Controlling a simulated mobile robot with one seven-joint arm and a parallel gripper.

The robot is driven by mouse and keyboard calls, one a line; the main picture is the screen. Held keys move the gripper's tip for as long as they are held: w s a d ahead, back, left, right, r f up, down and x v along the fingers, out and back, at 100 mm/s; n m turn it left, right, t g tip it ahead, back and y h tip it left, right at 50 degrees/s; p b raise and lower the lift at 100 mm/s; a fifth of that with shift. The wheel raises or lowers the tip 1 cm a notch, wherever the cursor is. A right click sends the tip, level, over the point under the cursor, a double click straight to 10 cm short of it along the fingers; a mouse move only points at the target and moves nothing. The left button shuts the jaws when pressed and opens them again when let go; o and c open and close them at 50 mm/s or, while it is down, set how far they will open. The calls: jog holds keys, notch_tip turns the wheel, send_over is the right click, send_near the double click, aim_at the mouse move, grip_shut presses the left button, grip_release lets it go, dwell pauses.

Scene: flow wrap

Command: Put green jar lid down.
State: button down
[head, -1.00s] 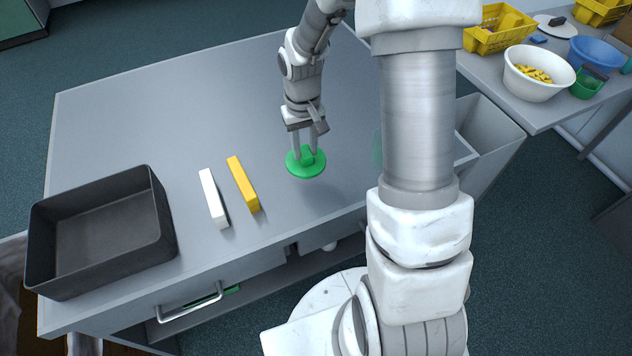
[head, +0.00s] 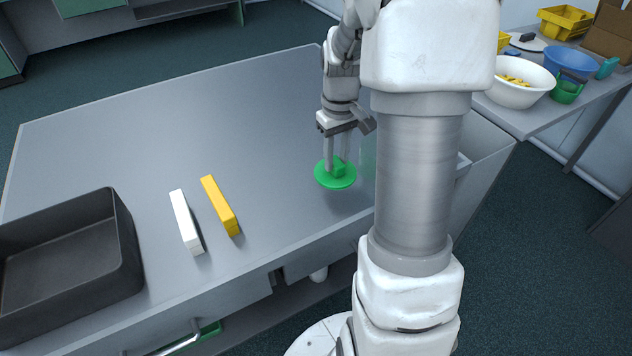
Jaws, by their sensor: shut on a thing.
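The green jar lid (head: 328,179) is a flat round disc with a raised grip block on top. It is at the right part of the grey table (head: 240,120), near its front edge. My gripper (head: 337,168) points down from above, shut on the lid's grip block. The lid looks level and at or just above the tabletop; I cannot tell if it touches. My arm hides part of the table to the right of the lid.
A yellow bar (head: 220,206) and a white bar (head: 186,222) lie left of the lid. A dark open tray (head: 125,245) stands at the left front. The table's back is clear. A side table at right holds a white bowl (head: 515,94) and a blue bowl (head: 572,65).

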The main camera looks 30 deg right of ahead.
aim_at(316, 171)
jog(key=a+f, duration=0.1)
jog(key=w+a, duration=0.1)
jog(key=w+a+f, duration=0.1)
jog(key=a, duration=0.1)
jog(key=shift+f, duration=0.35)
jog(key=shift+f+b, duration=0.7)
jog(key=shift+f, duration=1.25)
jog(key=shift+f, duration=0.2)
jog(key=c, duration=0.6)
grip_release()
jog(key=shift+r, duration=0.1)
